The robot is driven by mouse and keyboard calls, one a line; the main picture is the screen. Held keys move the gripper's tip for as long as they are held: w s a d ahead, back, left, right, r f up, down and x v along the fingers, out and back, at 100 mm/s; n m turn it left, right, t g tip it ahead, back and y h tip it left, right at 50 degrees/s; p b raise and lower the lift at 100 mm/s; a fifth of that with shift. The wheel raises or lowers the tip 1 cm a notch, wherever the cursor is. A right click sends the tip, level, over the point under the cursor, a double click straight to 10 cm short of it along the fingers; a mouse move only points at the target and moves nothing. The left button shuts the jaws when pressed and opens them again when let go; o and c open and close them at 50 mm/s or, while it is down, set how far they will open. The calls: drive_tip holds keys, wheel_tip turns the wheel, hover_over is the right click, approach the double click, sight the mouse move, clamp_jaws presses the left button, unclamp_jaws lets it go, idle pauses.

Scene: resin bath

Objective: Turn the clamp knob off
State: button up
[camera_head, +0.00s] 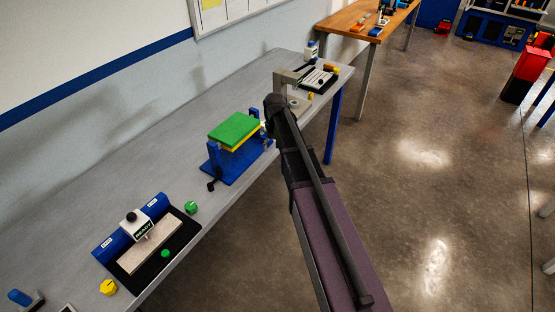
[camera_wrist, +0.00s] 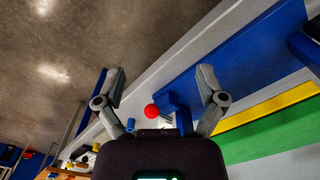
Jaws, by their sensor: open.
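The clamp is a blue frame (camera_head: 231,168) on the grey bench, holding a green board (camera_head: 233,130) over a yellow one. In the wrist view its blue base (camera_wrist: 240,62), yellow layer (camera_wrist: 265,105) and green layer (camera_wrist: 270,137) run along the right. A round red knob (camera_wrist: 152,111) sits beside a small blue block of the frame. My gripper (camera_wrist: 162,73) is open and empty, with the red knob lying between its spread fingers in the picture; contact is not visible. In the head view my arm hides the knob and most of the gripper.
A black knob (camera_head: 211,186) sticks out at the frame's front left. A blue fixture (camera_head: 124,243) with a "READY" block stands nearer on the bench. A metal stand (camera_head: 290,78) and black tray (camera_head: 318,80) are farther back. Open floor (camera_head: 430,160) lies right of the bench.

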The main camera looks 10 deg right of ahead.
drive_tip(key=s, duration=0.1)
drive_tip(key=s+f, duration=0.1)
drive_tip(key=s+b, duration=0.1)
drive_tip(key=s, duration=0.1)
drive_tip(key=shift+f, duration=0.25)
drive_tip(key=s, duration=1.7)
drive_tip(key=shift+s, duration=0.3)
idle(0.4)
